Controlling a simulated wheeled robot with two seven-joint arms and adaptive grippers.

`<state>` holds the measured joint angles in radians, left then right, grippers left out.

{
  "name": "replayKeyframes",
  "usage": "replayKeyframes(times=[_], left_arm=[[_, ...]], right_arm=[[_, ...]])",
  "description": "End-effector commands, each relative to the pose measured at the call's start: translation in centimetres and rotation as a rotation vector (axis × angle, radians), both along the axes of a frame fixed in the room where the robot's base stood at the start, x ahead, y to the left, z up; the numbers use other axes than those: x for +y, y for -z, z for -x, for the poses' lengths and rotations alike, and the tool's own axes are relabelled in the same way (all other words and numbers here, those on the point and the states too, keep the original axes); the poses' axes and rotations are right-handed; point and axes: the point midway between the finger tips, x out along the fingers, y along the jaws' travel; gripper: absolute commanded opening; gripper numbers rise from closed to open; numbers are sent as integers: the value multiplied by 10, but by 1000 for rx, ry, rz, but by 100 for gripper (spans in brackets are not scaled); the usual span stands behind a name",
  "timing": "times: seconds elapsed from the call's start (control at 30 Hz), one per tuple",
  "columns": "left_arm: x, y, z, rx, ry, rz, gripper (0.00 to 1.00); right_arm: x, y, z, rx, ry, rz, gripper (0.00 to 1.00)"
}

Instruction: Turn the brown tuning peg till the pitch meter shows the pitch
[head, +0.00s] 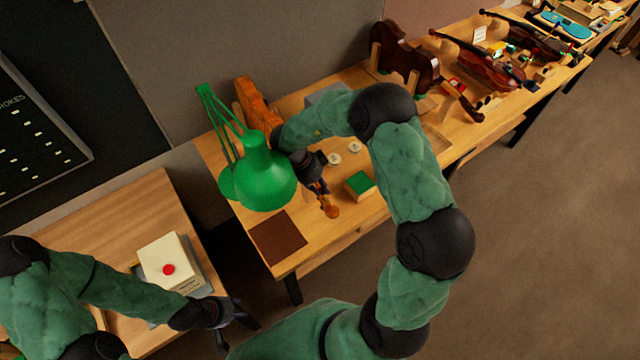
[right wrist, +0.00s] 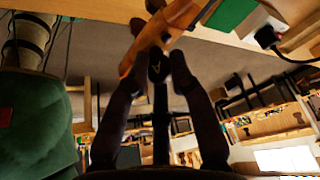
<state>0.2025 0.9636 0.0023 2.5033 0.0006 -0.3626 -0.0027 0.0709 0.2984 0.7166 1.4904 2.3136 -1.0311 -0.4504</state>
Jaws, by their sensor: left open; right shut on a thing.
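My right gripper (head: 322,187) is over the bench, beside the green lamp, in the head view. It is shut on an orange-brown wooden piece (head: 331,209). In the right wrist view, the fingers of the right gripper (right wrist: 160,62) close around this wooden piece (right wrist: 146,42), which lies slanted between them. I cannot tell whether it is the brown tuning peg. My left gripper (head: 232,314) is open and empty by the right edge of the left table. Several violins (head: 480,60) lie on the bench at the back right; their pegs are too small to tell apart. I cannot make out a pitch meter.
A green lamp (head: 265,175) stands left of my right gripper. A brown mat (head: 278,237), a green-topped box (head: 360,184) and two pale round pieces (head: 344,154) are on the bench. A cream box with a red button (head: 165,258) is on the left table.

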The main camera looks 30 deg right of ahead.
Motion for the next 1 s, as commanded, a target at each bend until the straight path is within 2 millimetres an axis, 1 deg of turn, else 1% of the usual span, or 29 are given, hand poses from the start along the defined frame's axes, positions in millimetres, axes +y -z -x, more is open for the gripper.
replayKeyframes(times=[0.1, 0.13, 0.2, 0.5, 0.63, 0.77, 1.0], left_arm=[[0, 1, 0, 1, 0, 0, 40], [0, 1, 0, 1, 0, 0, 40], [0, 1, 0, 1, 0, 0, 40], [0, 1, 0, 0, 0, 0, 40], [0, 1, 0, 0, 0, 0, 40], [0, 1, 0, 0, 0, 0, 40], [0, 1, 0, 0, 0, 0, 40]], right_arm=[[-1, 0, 1, 3, 2, 2, 0], [0, 0, 1, 3, 2, 2, 31], [0, 0, 1, 3, 2, 2, 47], [0, 0, 0, 1, 2, 1, 47], [2, -6, -2, -2, 1, 2, 47], [8, -22, -6, -4, 1, 1, 47], [23, -67, -16, -4, 1, 1, 47]])
